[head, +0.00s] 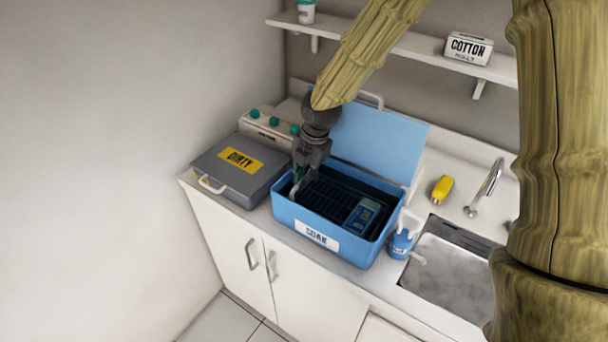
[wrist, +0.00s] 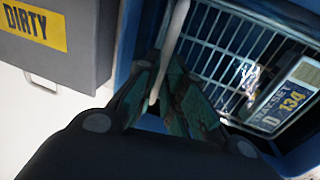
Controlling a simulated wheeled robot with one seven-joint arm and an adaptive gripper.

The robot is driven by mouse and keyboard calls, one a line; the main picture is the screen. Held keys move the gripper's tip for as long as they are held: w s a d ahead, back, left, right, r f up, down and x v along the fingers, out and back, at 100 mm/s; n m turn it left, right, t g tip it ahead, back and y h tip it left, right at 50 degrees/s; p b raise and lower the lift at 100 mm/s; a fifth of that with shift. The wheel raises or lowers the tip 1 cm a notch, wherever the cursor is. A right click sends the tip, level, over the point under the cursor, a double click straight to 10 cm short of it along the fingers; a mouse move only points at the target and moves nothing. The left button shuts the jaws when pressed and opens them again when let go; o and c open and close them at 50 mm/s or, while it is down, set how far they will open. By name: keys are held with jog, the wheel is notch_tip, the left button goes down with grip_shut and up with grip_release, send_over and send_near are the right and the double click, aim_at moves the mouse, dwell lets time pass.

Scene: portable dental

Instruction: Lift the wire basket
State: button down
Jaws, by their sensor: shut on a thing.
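The wire basket (wrist: 215,45) sits inside the blue tub labelled SOAK (head: 317,235), whose lid (head: 385,140) stands open behind it. In the head view the dark basket (head: 325,193) fills the tub's inside, below the rim. A blue labelled packet (head: 363,216) lies in its right part; it also shows in the wrist view (wrist: 285,98), reading 134. My gripper (head: 297,183) reaches down at the tub's left end. In the wrist view my gripper (wrist: 165,85) is shut on the basket's pale handle (wrist: 172,45), which passes between its fingers. Whether the basket clears the tub's floor is hidden.
A grey case labelled DIRTY (head: 235,167) stands close to the tub's left. A blue bottle (head: 400,244), a yellow item (head: 442,188), the tap (head: 486,187) and the sink (head: 445,275) are to the right. A shelf (head: 410,48) runs above, with a cotton box (head: 468,48).

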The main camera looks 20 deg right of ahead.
jog(key=shift+r, duration=0.1)
notch_tip(320, 180, up, 8)
jog(key=p, duration=0.5)
jog(key=shift+p, duration=0.4)
jog(key=c, duration=1.5)
grip_release()
jog(key=shift+f, duration=0.2)
jog(key=r, duration=0.4)
jog(key=s+d+r, duration=0.1)
jog(key=r, duration=0.6)
jog(key=shift+s+d+r, duration=0.25)
jog(key=shift+s+r, duration=0.15)
